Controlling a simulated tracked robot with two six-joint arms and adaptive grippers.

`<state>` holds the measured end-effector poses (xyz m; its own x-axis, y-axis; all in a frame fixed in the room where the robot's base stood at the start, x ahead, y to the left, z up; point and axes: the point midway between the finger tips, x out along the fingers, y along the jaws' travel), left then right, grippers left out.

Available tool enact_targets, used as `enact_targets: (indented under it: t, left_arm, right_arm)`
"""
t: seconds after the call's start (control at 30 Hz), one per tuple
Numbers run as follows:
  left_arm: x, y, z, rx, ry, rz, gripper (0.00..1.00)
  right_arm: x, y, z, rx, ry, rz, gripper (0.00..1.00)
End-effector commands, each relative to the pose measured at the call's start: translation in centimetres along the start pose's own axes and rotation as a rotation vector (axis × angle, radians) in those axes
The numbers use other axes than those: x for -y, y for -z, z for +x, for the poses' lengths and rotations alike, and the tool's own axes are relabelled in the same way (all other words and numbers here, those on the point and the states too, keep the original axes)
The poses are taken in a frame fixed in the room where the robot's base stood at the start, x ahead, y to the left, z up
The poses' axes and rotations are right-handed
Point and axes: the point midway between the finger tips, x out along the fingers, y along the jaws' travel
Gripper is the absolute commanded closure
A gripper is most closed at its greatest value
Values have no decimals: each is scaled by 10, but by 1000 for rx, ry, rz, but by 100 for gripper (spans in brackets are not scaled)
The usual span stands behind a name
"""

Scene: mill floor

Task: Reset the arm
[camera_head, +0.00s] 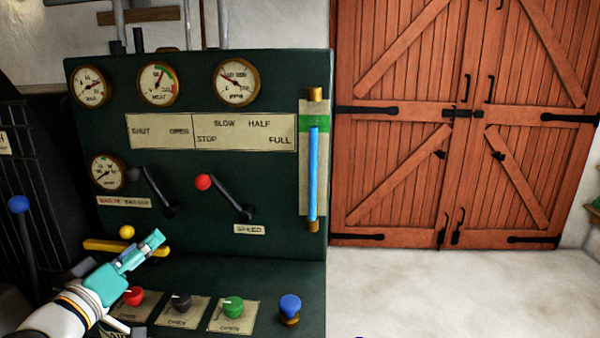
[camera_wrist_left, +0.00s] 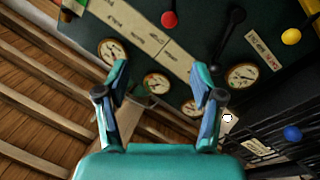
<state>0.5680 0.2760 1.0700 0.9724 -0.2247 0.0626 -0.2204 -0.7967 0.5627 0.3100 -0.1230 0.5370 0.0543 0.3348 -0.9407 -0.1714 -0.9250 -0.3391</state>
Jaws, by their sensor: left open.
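My left gripper (camera_head: 146,248) is teal and comes in from the lower left in the head view, in front of the dark green control panel (camera_head: 230,180). In the left wrist view its two fingers (camera_wrist_left: 160,85) are spread apart with nothing between them. The panel behind shows gauges and levers beyond the fingers. The gripper appears close to the yellow-knobbed lever (camera_head: 127,232), but I cannot tell whether they touch. My right gripper is not in either view.
The panel carries a red-knobbed speed lever (camera_head: 203,182), a dark-knobbed lever (camera_head: 133,174) and a blue sight tube (camera_head: 313,175). Red (camera_head: 134,296), black (camera_head: 181,301), green (camera_head: 232,306) and blue knobs (camera_head: 290,305) sit on its ledge. Open floor (camera_head: 440,290) lies before wooden doors (camera_head: 460,130).

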Motion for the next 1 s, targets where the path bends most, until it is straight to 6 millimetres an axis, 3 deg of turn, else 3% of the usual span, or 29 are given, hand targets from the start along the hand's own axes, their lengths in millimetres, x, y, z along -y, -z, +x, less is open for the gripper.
enact_targets:
  t: [0.03, 0.27, 0.47, 0.63, 0.73, 0.83, 1.0]
  left_arm:
    - [-5, 3, 4, 11, 0, -5, 33]
    - [9, -46, 25, 128, 26, -60, 33]
    - [25, -108, 34, 256, 80, -152, 33]
    - [43, -181, 27, 406, 172, -246, 33]
    - [55, -241, 9, 534, 255, -296, 33]
    - [63, -304, -24, 684, 348, -327, 33]
    - [66, -398, -111, 973, 498, -332, 33]
  right_arm:
    - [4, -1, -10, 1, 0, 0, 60]
    - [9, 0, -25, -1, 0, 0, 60]
    - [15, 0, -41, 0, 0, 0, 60]
    - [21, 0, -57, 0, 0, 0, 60]
    - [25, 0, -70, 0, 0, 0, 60]
    - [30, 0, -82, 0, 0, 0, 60]
    - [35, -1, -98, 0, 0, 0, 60]
